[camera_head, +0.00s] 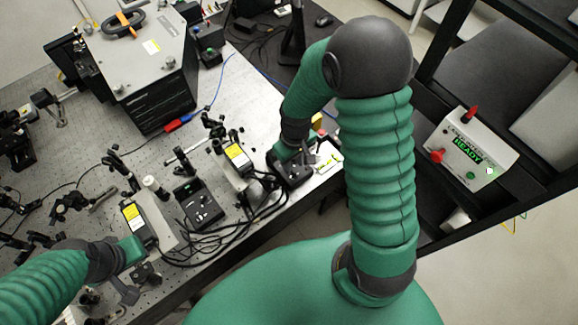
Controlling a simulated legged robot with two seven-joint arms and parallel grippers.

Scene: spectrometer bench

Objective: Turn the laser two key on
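My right gripper (308,157) is over a small black controller box (293,175) near the table's right edge. The gripper and wrist hide much of the box's top, so its key and the key's position cannot be made out. A second black controller box (199,206) stands to the left, with small controls on its top. Two laser housings with yellow labels, one upper (238,160) and one lower (138,222), stand beside these boxes. Which is laser two is not readable. My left gripper (130,278) is low at left near the lower housing. Finger openings are unclear.
A large grey-topped instrument (150,48) stands at upper left. Black cables (225,232) loop between the boxes. Optical mounts (75,203) crowd the left of the perforated table. A white panel (470,150) with a green "READY" display and red knobs is at right.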

